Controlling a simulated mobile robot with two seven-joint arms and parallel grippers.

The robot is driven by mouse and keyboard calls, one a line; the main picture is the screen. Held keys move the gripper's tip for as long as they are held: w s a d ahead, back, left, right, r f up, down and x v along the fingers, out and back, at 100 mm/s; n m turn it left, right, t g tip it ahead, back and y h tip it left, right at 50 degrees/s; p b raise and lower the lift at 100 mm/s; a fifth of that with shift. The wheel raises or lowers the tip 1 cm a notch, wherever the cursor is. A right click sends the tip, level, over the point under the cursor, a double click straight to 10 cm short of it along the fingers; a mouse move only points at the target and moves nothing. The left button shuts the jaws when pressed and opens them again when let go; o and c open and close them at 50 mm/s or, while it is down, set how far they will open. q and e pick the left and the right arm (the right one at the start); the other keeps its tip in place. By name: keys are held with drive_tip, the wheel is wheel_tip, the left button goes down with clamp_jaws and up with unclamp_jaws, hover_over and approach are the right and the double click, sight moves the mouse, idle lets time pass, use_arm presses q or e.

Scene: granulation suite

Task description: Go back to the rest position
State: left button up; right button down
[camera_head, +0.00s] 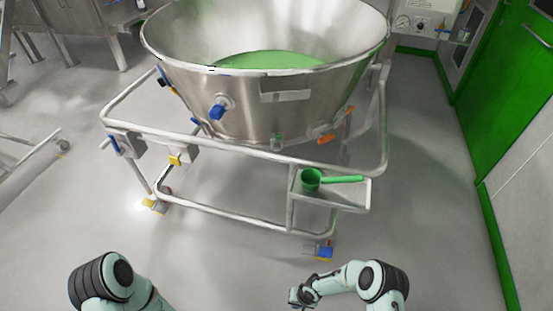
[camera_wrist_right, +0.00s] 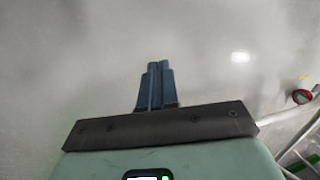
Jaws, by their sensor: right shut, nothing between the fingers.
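My right gripper (camera_wrist_right: 158,68) shows in the right wrist view with its blue fingers together and nothing between them. In the head view my right arm is folded low at the bottom right of centre, and its gripper (camera_head: 298,297) is only a small dark shape there, apart from everything else. My left arm comes in at the bottom left of the head view, folded low; its gripper is out of the frame. A green scoop (camera_head: 313,179) with a long handle lies on the small metal shelf (camera_head: 336,197) of the bowl's frame, beyond my right gripper.
A large steel bowl (camera_head: 190,87) with green material (camera_head: 268,61) inside stands on a wheeled tubular frame (camera_head: 245,152) ahead. A caster (camera_head: 318,251) stands at its near side. A green door (camera_head: 500,75) is at the right. The grey floor between my arms and the frame is clear.

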drive_tip(key=s+d+r+m+t, duration=0.3)
drive_tip(key=s+d+r, duration=0.7)
drive_tip(key=s+r, duration=0.25)
use_arm(q)
drive_tip(key=s+d+r+g+p, duration=0.1)
drive_tip(key=s+r+p, duration=0.2)
drive_tip(key=r+p, duration=0.3)
drive_tip(key=s+d+r+g+h+p, duration=0.1)
drive_tip(key=s+d+r+p, duration=0.1)
drive_tip(key=r+p, duration=0.5)
drive_tip(key=s+d+r+m+g+p, duration=0.1)
drive_tip(key=s+r+g+p, duration=0.1)
drive_tip(key=s+r+p, duration=0.2)
wheel_tip(320, 180, up, 3)
drive_tip(key=p, duration=0.3)
drive_tip(key=shift+s+d+r+h, duration=0.15)
drive_tip(key=shift+s+d+h, duration=0.1)
drive_tip(key=shift+d+h, duration=0.1)
use_arm(e)
drive_tip(key=s+a+r+g, duration=0.2)
drive_tip(key=s+r, duration=0.2)
drive_tip(key=r, duration=0.5)
drive_tip(key=s+a+r+g, duration=0.2)
drive_tip(key=s+r, duration=0.3)
drive_tip(key=r, duration=0.5)
drive_tip(key=shift+a+n+y, duration=0.3)
drive_tip(key=shift+a+y, duration=0.1)
drive_tip(key=shift+a, duration=0.1)
